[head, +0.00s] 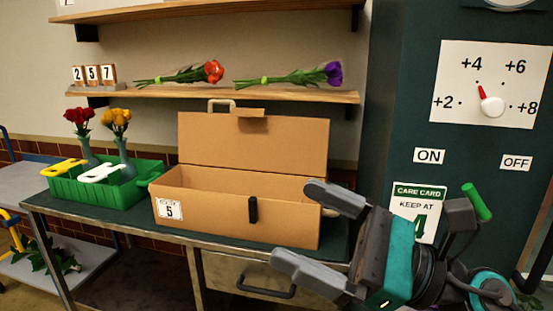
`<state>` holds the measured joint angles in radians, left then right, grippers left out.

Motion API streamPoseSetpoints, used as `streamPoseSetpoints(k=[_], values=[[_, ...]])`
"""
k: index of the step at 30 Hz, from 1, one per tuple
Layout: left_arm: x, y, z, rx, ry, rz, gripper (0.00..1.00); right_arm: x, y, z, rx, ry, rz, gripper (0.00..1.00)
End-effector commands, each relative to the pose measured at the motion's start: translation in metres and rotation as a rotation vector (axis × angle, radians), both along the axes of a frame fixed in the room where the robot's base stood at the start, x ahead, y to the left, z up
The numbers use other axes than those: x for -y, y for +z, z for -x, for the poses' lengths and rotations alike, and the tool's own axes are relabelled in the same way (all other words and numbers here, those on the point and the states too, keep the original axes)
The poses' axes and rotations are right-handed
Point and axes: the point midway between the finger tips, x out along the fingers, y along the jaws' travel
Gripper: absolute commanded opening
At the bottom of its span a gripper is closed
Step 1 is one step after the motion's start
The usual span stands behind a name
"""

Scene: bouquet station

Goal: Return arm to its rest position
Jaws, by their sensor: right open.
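My right gripper (305,224) is open and empty. Its two grey fingers point left, in front of the right end of an open cardboard box (220,220). The upper finger overlaps the box's right edge in the picture; I cannot tell whether it touches. The rest of my right arm leads off to the lower right. My left gripper is not in view.
The box stands with its lid up on a dark table (130,222). A green crate (100,192) with vases of red and yellow flowers stands left. A shelf (220,96) above holds two flower bunches. A dark green cabinet (405,130) with a dial (491,104) stands right.

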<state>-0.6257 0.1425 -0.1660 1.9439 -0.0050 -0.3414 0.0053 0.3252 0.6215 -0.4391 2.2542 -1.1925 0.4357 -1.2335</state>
Motion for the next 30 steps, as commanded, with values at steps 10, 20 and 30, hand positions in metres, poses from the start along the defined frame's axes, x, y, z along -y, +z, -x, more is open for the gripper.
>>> streamPoseSetpoints(k=[10,20,30], values=[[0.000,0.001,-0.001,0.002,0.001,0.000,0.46,0.109,-0.033,-0.060,-0.963,-0.192,-1.086,1.00],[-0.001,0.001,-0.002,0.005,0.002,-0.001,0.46,0.182,-0.219,-0.018,-1.701,-0.567,-2.113,1.00],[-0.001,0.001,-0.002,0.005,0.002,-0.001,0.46,0.176,-0.318,0.087,1.543,0.820,2.179,1.00]])
